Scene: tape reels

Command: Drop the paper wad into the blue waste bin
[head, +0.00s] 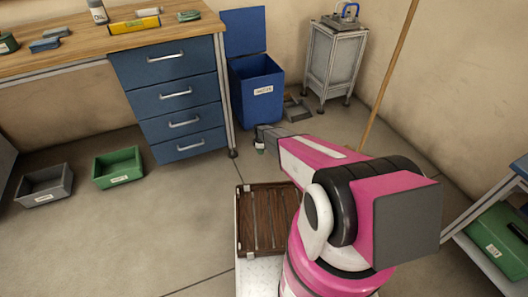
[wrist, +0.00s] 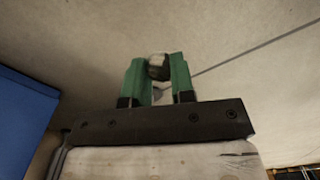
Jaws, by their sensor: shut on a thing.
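The blue waste bin (head: 262,92) stands on the floor right of the drawer unit, with its lid (head: 244,32) raised against the wall and a white label on its front. In the wrist view, my gripper (wrist: 157,72) is shut with its green fingers on either side of a small whitish and dark lump, the paper wad (wrist: 158,66). In the head view, my gripper (head: 260,146) hangs in front of and below the bin's front in the picture, apart from it. A blue panel (wrist: 22,115), probably the bin, shows at left.
The workbench (head: 70,55) with blue drawers (head: 180,95) is left of the bin. A grey metal cabinet (head: 333,60) and a leaning wooden pole (head: 388,75) are to its right. Green (head: 118,175) and grey (head: 45,193) trays lie on the floor at left.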

